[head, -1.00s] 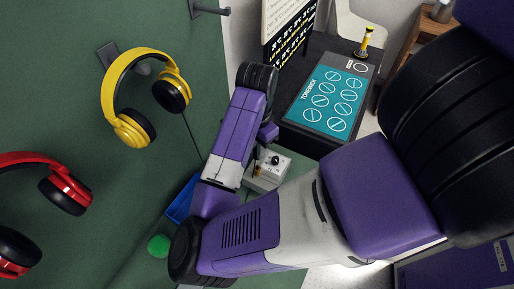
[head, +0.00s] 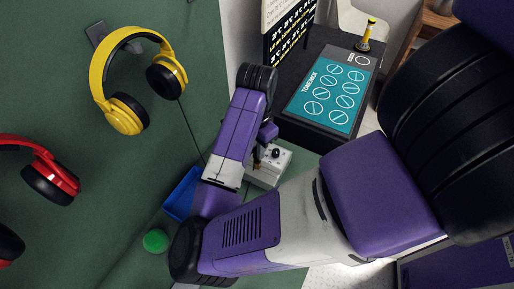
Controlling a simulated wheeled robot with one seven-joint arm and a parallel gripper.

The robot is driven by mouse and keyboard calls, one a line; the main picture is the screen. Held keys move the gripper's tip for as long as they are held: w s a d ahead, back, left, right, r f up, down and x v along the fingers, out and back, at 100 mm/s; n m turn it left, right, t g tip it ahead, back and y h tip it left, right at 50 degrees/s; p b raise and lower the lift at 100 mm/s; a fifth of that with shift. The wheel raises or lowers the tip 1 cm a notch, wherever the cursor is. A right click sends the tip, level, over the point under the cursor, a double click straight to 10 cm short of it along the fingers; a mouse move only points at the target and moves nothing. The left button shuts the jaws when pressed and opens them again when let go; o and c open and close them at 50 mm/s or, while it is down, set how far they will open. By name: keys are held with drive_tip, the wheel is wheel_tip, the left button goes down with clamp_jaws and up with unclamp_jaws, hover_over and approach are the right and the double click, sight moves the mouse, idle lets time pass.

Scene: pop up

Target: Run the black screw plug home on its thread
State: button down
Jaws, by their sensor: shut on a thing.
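A small white box (head: 267,172) with a round black knob (head: 276,153) on top stands near the picture's middle, partly behind my arm. My gripper (head: 257,163) is at the box's left side, small and mostly covered by my purple wrist. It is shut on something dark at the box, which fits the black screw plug. The plug itself is hidden by the fingers, so its depth in the thread cannot be seen.
A blue tray (head: 181,194) and a green ball (head: 155,241) lie left of my arm. Yellow headphones (head: 106,75) and red headphones (head: 62,176) hang on the green wall. A black case with a teal top (head: 327,92) stands behind the box, with a small yellow-black object (head: 367,36) on it.

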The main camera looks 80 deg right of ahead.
drive_tip(key=shift+f, duration=0.15)
drive_tip(key=shift+f+b, duration=0.35)
drive_tip(key=shift+b, duration=0.1)
drive_tip(key=shift+f+b, duration=0.55)
drive_tip(key=shift+f, duration=0.15)
